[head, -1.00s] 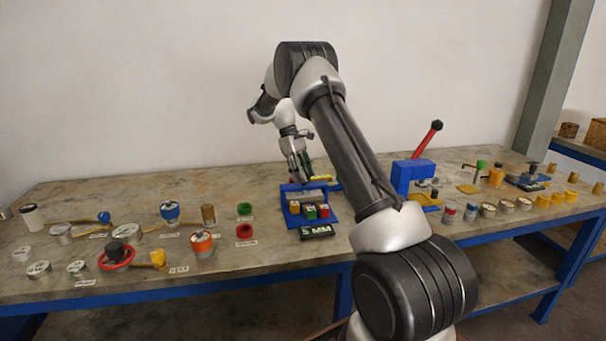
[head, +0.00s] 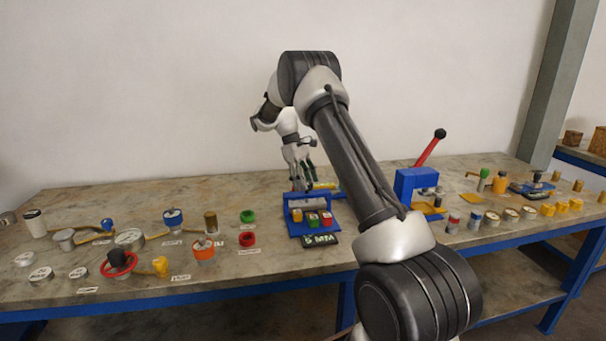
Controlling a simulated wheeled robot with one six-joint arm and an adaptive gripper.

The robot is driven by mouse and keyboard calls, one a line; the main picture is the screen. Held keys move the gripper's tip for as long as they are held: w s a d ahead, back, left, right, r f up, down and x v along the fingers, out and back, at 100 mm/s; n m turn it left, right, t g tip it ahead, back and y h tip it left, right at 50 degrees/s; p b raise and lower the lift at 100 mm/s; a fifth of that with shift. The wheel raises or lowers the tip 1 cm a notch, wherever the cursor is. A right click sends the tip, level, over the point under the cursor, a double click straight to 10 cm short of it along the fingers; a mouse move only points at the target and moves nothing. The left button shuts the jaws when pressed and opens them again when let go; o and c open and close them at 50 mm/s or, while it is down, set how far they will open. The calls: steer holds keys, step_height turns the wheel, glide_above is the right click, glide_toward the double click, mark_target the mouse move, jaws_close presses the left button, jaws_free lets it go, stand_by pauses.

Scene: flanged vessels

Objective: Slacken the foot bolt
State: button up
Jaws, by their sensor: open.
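My gripper (head: 303,183) is open, pointing down at the back of a blue fixture (head: 294,229) in the middle of the bench. The fingers look empty, but they are small and partly overlap the fixture's grey bar (head: 310,202); I cannot tell whether they touch it. The fixture carries red, green and yellow-topped blocks on its front, and a dark "5 MM" sign (head: 321,240) lies before it. A yellow piece (head: 328,186) shows just right of the fingers. I cannot make out which part is the foot bolt.
Left of the fixture stand several labelled vessels, caps and a red-ringed valve (head: 119,261). To the right, past my forearm, are a blue press (head: 405,184) with a red lever (head: 430,149) and several small cans. A wall stands close behind the bench (head: 220,285).

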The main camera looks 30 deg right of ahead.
steer(key=v, duration=1.1)
steer(key=shift+r, duration=0.3)
steer(key=shift+w, duration=0.15)
